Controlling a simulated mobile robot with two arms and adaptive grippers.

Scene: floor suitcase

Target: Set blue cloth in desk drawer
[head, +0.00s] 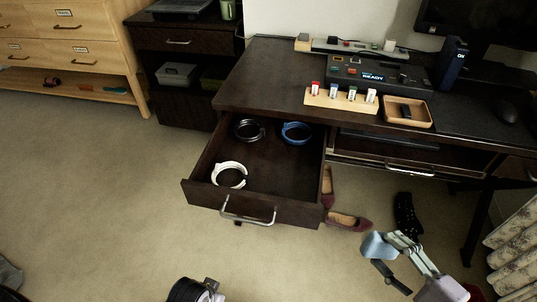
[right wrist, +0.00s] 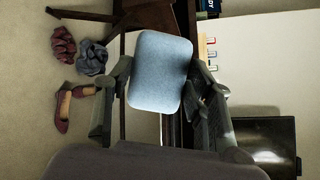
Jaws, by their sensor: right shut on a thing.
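The blue cloth (head: 377,246) is a pale blue folded pad, held off the floor at the lower right of the head view. My right gripper (head: 396,262) is shut on it. In the right wrist view the cloth (right wrist: 160,72) sits between the two fingers, its broad face towards the camera. The desk drawer (head: 262,208) is pulled open, left of and beyond the right gripper. It holds a black ring (head: 249,130), a blue ring (head: 297,133) and a white ring (head: 229,175). Part of my left arm shows at the bottom edge; its fingers are unclear.
The dark desk (head: 262,80) carries a block with coloured tabs (head: 341,98), a wooden tray (head: 407,110) and electronics. Dark red shoes (head: 347,221) lie beside the drawer. The right wrist view shows crumpled red (right wrist: 62,45) and grey cloths (right wrist: 91,57) on the floor. Floor to the left is clear.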

